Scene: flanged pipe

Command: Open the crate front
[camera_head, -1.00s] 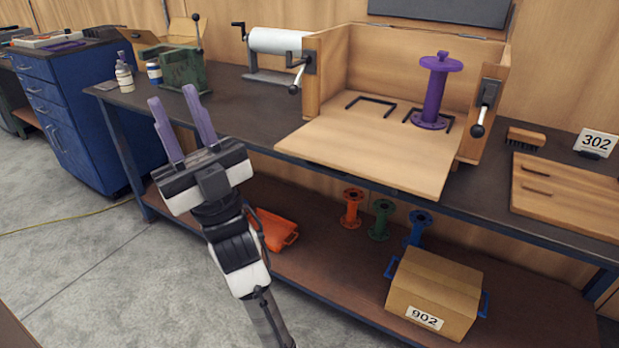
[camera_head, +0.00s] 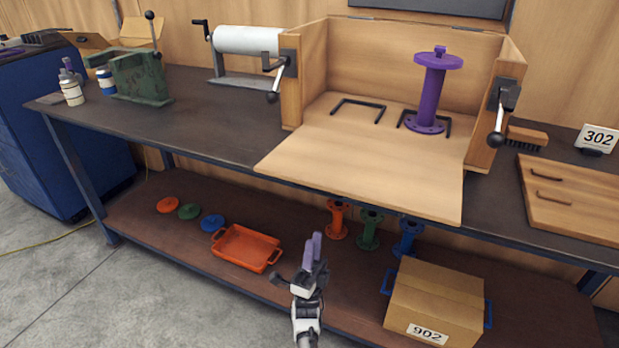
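The wooden crate (camera_head: 415,62) stands on the workbench with its top and front open. Its front panel (camera_head: 375,170) lies folded down flat, reaching out past the bench edge. A lever latch with a black knob is on the left wall (camera_head: 281,75) and another on the right wall (camera_head: 502,110). A purple flanged pipe (camera_head: 432,95) stands upright inside, by black brackets on the floor. My gripper (camera_head: 312,248), with purple fingers, is low in front of the lower shelf, well below the crate and touching nothing visible. Its fingers overlap in view, so their gap is unclear.
On the lower shelf are an orange tray (camera_head: 246,248), several coloured flanged pieces and a cardboard box marked 902 (camera_head: 435,305). A wooden panel (camera_head: 575,200) and brush (camera_head: 527,137) lie right of the crate. The bench left of it (camera_head: 220,125) is mostly clear.

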